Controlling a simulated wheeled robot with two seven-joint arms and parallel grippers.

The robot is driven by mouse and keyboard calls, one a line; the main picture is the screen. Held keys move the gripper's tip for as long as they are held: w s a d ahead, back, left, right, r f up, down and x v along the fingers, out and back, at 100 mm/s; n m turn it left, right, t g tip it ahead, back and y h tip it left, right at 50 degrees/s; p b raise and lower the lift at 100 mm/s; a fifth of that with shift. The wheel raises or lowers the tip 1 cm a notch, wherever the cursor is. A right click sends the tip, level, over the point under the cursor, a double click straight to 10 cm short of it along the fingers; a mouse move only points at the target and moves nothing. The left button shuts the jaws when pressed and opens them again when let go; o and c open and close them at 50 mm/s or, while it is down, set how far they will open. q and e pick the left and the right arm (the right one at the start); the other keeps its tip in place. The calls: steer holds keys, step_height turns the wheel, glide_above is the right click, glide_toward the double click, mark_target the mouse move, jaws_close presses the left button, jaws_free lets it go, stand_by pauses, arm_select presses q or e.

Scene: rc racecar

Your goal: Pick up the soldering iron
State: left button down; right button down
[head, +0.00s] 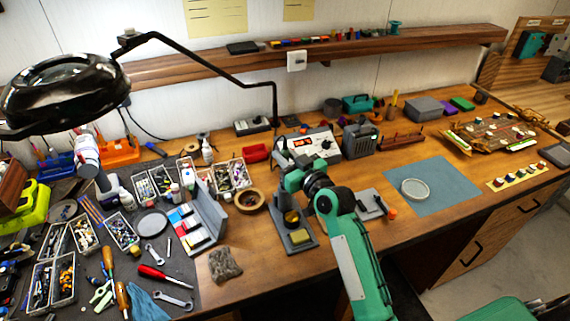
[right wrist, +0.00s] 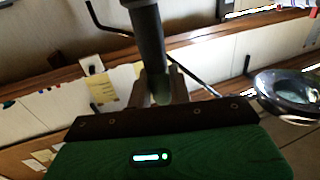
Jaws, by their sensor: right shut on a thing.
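My right gripper (head: 292,183) is above the soldering stand (head: 305,241), which has a yellow sponge (head: 300,236). In the right wrist view the gripper (right wrist: 158,88) is shut on a dark grey, rounded handle, which I take to be the soldering iron (right wrist: 148,40). The handle runs up out of the picture between the two fingers. In the head view the gripper and wrist hide most of the iron, and I cannot tell whether its tip is clear of the stand. My left gripper is not in view.
A soldering station (head: 308,144) stands behind the gripper. A magnifier lamp (head: 65,92) overhangs the left, its black arm reaching toward the middle. Parts trays (head: 150,185) and tools crowd the left. A blue mat (head: 440,185) with a round dish (head: 415,189) lies right.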

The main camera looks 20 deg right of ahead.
step_height(320, 180, up, 17)
steer(key=b, duration=0.2)
steer(key=shift+r, duration=0.1)
stand_by(0.3)
